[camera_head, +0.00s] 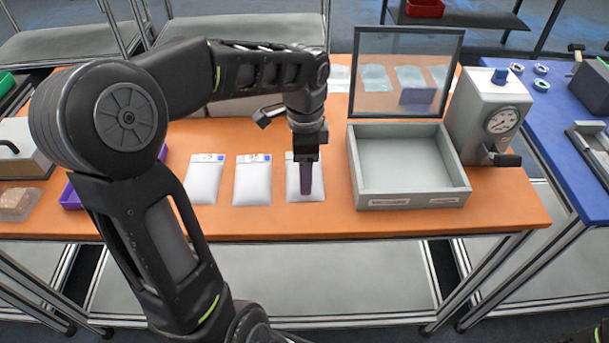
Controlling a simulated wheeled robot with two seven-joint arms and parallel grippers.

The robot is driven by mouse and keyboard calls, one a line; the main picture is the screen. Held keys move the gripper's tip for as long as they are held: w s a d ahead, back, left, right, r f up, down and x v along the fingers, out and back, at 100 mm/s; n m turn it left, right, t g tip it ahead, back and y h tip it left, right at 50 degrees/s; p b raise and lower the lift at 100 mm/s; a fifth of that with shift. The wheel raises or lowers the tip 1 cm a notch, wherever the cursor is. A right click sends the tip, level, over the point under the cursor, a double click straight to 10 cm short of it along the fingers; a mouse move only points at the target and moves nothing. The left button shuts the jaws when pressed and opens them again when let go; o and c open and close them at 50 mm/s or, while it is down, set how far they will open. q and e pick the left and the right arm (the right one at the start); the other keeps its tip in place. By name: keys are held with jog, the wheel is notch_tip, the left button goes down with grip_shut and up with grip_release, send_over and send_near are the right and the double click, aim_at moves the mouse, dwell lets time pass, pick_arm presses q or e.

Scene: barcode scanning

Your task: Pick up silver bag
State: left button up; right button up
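Several silver-white bags lie in a row on the orange table: a left bag (205,182), a middle bag (252,184) and a right bag (317,187). Each of the left two shows a small label with a blue mark at its top edge. My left gripper (306,193) points straight down over the right bag and covers its middle. I see its fingers edge-on, so its opening is unclear, as is whether it touches the bag. My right gripper is not in view.
A grey open box (457,192) with a raised transparent lid (366,45) stands right of the bags. Beside it is a grey machine with a dial (484,113). A purple tray (70,197) lies at left, partly behind my arm. The orange table (270,222) is clear in front of the bags.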

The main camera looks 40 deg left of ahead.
pick_arm(q)
notch_tip(320, 180, down, 2)
jog(key=shift+f, duration=0.15)
jog(key=shift+c, duration=0.4)
grip_shut()
dwell(0.7)
jog(key=shift+r, duration=0.2)
notch_tip(320, 180, up, 10)
dwell(0.3)
jog(key=shift+f, duration=0.15)
dwell(0.4)
